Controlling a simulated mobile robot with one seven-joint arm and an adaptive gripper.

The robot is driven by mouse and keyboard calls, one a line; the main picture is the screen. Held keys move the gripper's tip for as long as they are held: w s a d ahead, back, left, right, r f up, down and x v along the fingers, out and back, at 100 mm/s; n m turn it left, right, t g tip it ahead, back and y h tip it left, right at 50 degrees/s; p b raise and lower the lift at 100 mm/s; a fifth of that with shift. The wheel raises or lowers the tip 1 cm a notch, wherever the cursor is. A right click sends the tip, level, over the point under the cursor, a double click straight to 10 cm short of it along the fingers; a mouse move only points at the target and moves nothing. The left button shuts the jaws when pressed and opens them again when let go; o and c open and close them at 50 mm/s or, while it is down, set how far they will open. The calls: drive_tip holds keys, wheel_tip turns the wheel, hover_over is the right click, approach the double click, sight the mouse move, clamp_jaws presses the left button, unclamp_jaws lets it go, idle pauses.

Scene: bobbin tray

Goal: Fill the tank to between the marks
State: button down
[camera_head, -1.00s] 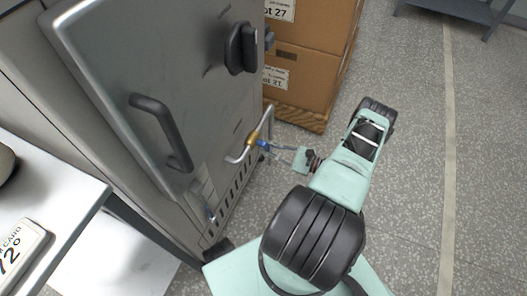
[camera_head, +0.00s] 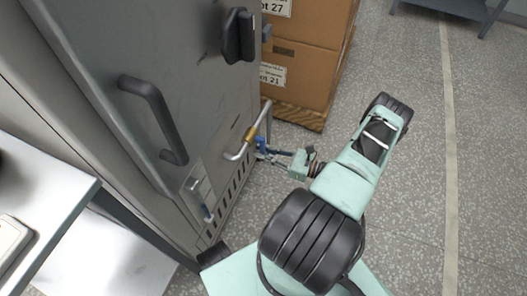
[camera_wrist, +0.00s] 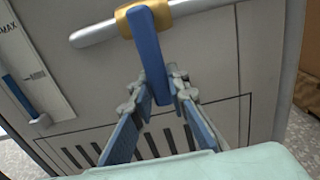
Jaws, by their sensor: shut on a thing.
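The metal pipe (camera_head: 238,154) on the grey cabinet has a brass valve body (camera_head: 250,134) with a blue lever (camera_wrist: 150,55). My gripper (camera_head: 263,150) is shut on the lever's free end; its fingers (camera_wrist: 163,105) stand on both sides of it in the wrist view. The lever hangs down from the brass body there. A pale level gauge (camera_head: 196,186) is on the cabinet front; in the wrist view its upper mark (camera_wrist: 10,29) reads MAX. Whether water flows is not visible.
The cabinet door has a black handle (camera_head: 154,117) and a dark knob (camera_head: 238,36). Vent slots (camera_head: 229,188) lie below the pipe. Cardboard boxes (camera_head: 304,68) on a pallet (camera_head: 298,115) stand behind.

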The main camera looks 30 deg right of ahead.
drive_tip(key=shift+s, duration=0.1)
idle(0.3)
drive_tip(key=c, duration=1.8)
unclamp_jaws()
drive_tip(key=shift+c, duration=0.2)
drive_tip(key=v, duration=1.2)
